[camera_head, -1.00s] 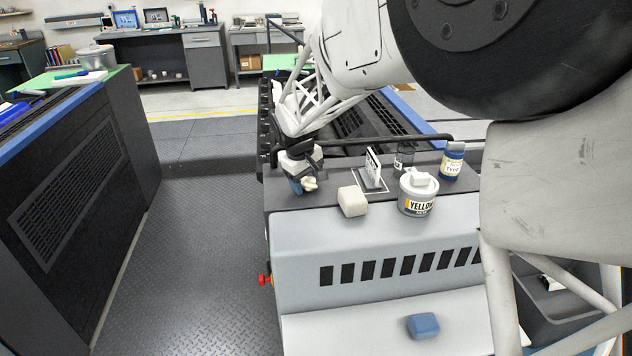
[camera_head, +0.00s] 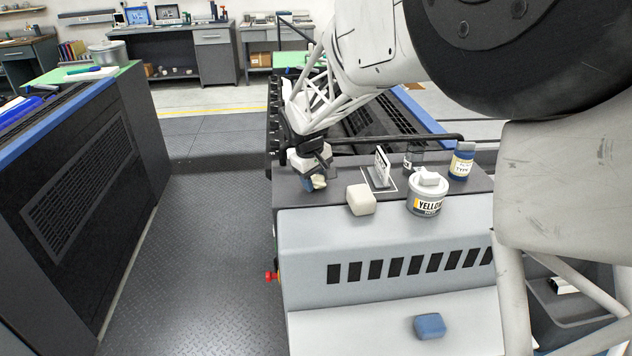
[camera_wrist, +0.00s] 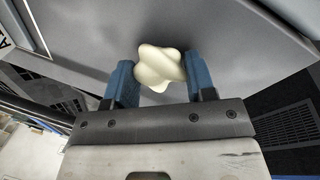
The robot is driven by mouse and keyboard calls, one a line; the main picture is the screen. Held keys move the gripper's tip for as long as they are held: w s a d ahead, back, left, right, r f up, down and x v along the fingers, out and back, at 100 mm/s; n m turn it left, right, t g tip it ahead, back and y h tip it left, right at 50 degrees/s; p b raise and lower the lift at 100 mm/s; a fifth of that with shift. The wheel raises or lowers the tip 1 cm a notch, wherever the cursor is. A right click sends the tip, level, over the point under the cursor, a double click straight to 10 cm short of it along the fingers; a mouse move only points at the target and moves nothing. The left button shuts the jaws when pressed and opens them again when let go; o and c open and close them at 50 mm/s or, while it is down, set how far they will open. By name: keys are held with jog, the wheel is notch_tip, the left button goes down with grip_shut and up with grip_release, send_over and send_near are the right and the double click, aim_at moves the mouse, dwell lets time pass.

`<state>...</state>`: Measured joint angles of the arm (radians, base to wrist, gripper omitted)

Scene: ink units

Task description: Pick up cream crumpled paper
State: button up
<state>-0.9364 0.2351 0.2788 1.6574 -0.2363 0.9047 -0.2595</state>
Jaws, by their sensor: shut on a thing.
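The cream crumpled paper (camera_wrist: 158,66) is a small lumpy wad between the two blue fingers of my gripper (camera_wrist: 160,82) in the wrist view. Both fingers touch its sides, and the gripper is shut on it. In the head view my gripper (camera_head: 316,184) is at the left end of the dark machine top, and only a little of the paper shows beside the blue fingertip. Whether the paper still touches the surface cannot be told.
A cream block (camera_head: 361,200) sits just right of my gripper. A blue block (camera_head: 430,326) lies on the lower ledge. Open floor lies left.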

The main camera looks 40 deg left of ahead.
aim_at(316, 177)
jog(key=shift+w+d+r+v, duration=0.1)
jog(key=shift+w+v, duration=0.25)
jog(key=shift+v, duration=1.3)
jog(key=shift+w+d+r+v, duration=0.1)
jog(key=shift+w+v, duration=0.25)
jog(key=shift+v, duration=1.25)
jog(key=shift+w+d+r+v, duration=0.1)
jog(key=shift+w+v, duration=0.2)
jog(key=shift+v, duration=1.35)
